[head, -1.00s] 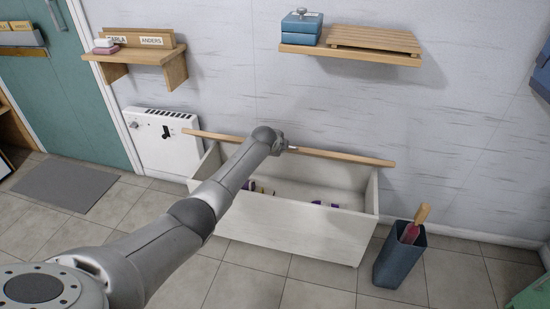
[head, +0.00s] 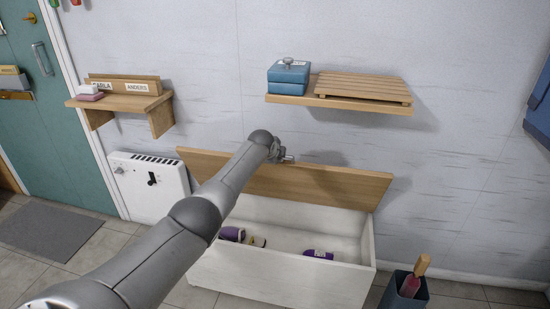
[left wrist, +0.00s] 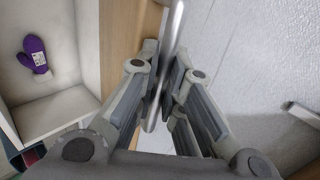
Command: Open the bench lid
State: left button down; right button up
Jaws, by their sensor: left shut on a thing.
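The bench is a white box (head: 270,273) on the floor against the wall, open at the top. Its wooden lid (head: 330,187) stands raised at the back, its inner face towards me. My left gripper (head: 284,157) is at the lid's upper edge, near the middle. In the left wrist view my left gripper (left wrist: 163,80) is shut on a metal bar handle (left wrist: 176,28), beside the wooden lid (left wrist: 122,35). My forearm hides part of the lid and of the box's left side. My right gripper is not in view.
Purple mittens (head: 318,253) and other small items lie inside the box. A wall shelf (head: 340,103) with a blue box (head: 288,78) and a slatted rack hangs above the lid. A white heater (head: 150,185) is at left, a dark bin (head: 405,290) at right.

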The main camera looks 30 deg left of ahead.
pick_arm(q)
jog(key=c, duration=1.5)
grip_release()
jog(key=shift+s, duration=0.1)
jog(key=shift+v, duration=5.9)
